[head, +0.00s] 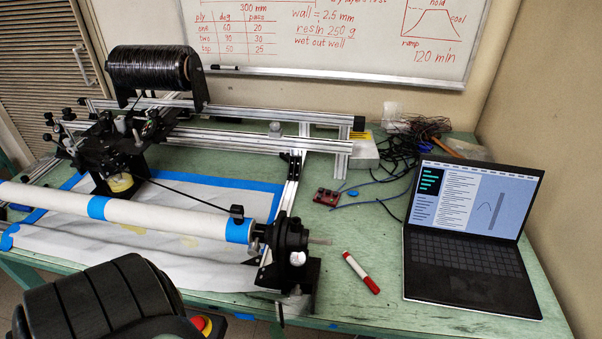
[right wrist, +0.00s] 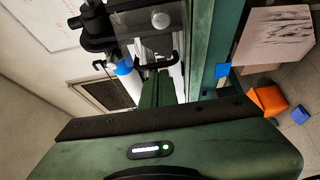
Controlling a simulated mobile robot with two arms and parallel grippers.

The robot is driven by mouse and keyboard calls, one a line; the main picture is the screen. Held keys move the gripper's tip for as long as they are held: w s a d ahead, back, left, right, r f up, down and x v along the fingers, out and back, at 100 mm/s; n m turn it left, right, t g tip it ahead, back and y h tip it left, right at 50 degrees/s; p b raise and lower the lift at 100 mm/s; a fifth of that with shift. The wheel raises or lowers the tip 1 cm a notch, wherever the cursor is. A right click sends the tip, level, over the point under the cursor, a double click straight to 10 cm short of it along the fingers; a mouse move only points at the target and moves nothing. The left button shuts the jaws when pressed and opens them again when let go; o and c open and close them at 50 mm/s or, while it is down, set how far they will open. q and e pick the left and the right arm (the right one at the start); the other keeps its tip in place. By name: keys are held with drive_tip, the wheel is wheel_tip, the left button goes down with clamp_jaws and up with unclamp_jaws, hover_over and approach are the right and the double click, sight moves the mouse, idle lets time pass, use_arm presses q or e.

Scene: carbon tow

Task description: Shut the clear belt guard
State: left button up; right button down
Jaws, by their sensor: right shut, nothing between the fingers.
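The black end unit (head: 288,240) of the winding machine stands at the right end of the white mandrel (head: 150,218). It also shows at the top of the right wrist view (right wrist: 95,28), next to a grey plate with a round silver knob (right wrist: 160,18). I cannot make out the clear belt guard for certain, or how far it stands open. In the right wrist view my right gripper (right wrist: 160,78) is shut and empty, with its narrow dark green fingers together. They point toward the mandrel and end unit; I cannot tell whether they touch anything. My left gripper is not in view.
An open laptop (head: 470,235) stands at the right of the green table, with a red and white marker (head: 361,273) left of it. Loose black cables (head: 400,150) lie behind. An orange object (right wrist: 267,105) is on the floor. The table's front right is mostly clear.

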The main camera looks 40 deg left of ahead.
drive_tip(key=shift+w+a, duration=0.1)
drive_tip(key=shift+a, duration=0.85)
drive_tip(key=shift+d, duration=0.1)
idle(0.9)
